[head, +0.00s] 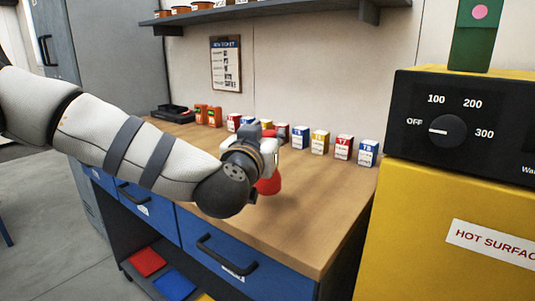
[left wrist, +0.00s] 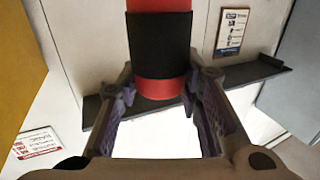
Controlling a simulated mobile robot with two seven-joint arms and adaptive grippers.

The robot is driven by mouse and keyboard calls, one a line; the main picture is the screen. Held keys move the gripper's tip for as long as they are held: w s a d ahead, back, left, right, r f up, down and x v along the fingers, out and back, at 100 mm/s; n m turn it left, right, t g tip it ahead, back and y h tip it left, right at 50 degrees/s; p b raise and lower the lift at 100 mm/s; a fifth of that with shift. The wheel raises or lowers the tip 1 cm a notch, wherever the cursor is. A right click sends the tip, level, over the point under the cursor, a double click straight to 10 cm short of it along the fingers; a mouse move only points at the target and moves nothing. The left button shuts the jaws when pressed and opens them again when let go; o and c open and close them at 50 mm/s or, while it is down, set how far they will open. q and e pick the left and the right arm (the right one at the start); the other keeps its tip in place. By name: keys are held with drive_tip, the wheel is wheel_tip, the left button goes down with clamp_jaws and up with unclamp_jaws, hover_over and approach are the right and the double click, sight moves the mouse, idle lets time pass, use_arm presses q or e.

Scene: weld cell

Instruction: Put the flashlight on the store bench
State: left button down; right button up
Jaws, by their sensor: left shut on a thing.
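The flashlight is red with a black band and stands out large between my left fingers in the left wrist view (left wrist: 159,45). In the head view its red end (head: 269,185) shows below my left gripper (head: 268,150), which is shut on it. The gripper is over the wooden top of the bench with blue drawers (head: 307,218). I cannot tell whether the flashlight touches the bench top. My right gripper is not in view.
Several small labelled boxes (head: 343,147) stand in a row along the bench's back. Orange containers (head: 208,115) and a black tray (head: 171,114) are at its far left. A yellow heater marked hot surface (head: 420,220) stands at right. The bench's front right is clear.

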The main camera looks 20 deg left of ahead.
sight(271, 186)
use_arm(q)
drive_tip(key=f, duration=0.3)
drive_tip(key=shift+w+a+f+b, duration=0.1)
drive_tip(key=shift+w+f+b, duration=0.15)
drive_tip(key=shift+f+b, duration=0.1)
drive_tip(key=shift+r, duration=0.15)
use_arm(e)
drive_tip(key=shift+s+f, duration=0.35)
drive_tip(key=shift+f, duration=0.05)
use_arm(q)
drive_tip(key=c, duration=1.1)
unclamp_jaws()
